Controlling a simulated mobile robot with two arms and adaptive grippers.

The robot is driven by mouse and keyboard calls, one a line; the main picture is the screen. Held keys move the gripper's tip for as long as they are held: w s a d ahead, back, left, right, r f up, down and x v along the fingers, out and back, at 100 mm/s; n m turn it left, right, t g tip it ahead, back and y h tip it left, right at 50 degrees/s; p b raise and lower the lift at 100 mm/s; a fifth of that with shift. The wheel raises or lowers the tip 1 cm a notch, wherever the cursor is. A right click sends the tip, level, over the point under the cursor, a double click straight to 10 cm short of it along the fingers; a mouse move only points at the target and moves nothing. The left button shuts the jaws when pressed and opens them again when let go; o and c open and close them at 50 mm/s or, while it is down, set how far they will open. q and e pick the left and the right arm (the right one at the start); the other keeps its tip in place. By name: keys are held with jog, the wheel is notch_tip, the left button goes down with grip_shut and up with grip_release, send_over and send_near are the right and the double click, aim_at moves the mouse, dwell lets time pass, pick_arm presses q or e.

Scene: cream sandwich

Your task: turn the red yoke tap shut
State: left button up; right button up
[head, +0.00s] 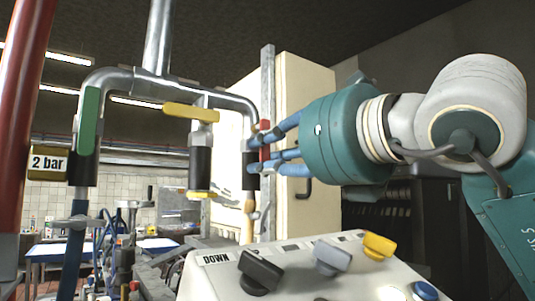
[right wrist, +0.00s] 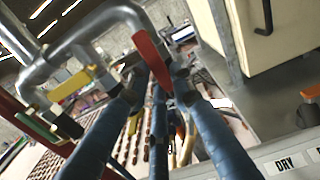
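The red yoke tap handle (head: 264,141) sits on the right-hand pipe branch in the head view, standing upright along the pipe. My right gripper (head: 251,157) reaches it from the right, its blue fingers at the handle and partly covering it. In the right wrist view the red handle (right wrist: 152,58) shows between the spread fingers of my right gripper (right wrist: 156,84). The fingers stand apart with gaps beside the handle. Whether any finger touches it, I cannot tell. My left gripper is not in view.
A green handle (head: 88,119) stands upright on the left branch; a yellow handle (head: 191,112) lies crosswise on the middle one. A control panel (head: 207,282) with knobs stands below in front. A cream cabinet (head: 318,213) is behind. A red pipe (head: 20,120) runs at far left.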

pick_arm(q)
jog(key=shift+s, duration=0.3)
pick_arm(e)
grip_shut()
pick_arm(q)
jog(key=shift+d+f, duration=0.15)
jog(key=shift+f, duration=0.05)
pick_arm(e)
jog(key=shift+w+d+n, duration=0.1)
jog(key=shift+d+n, duration=0.1)
jog(key=shift+n, duration=0.3)
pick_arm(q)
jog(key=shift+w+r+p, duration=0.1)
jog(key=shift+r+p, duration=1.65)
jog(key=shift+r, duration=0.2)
pick_arm(e)
jog(key=w+d+r+n, duration=0.3)
jog(key=d+r+n, duration=0.1)
jog(key=n, duration=1.2)
jog(key=shift+r+n, duration=0.4)
jog(key=shift+d, duration=0.1)
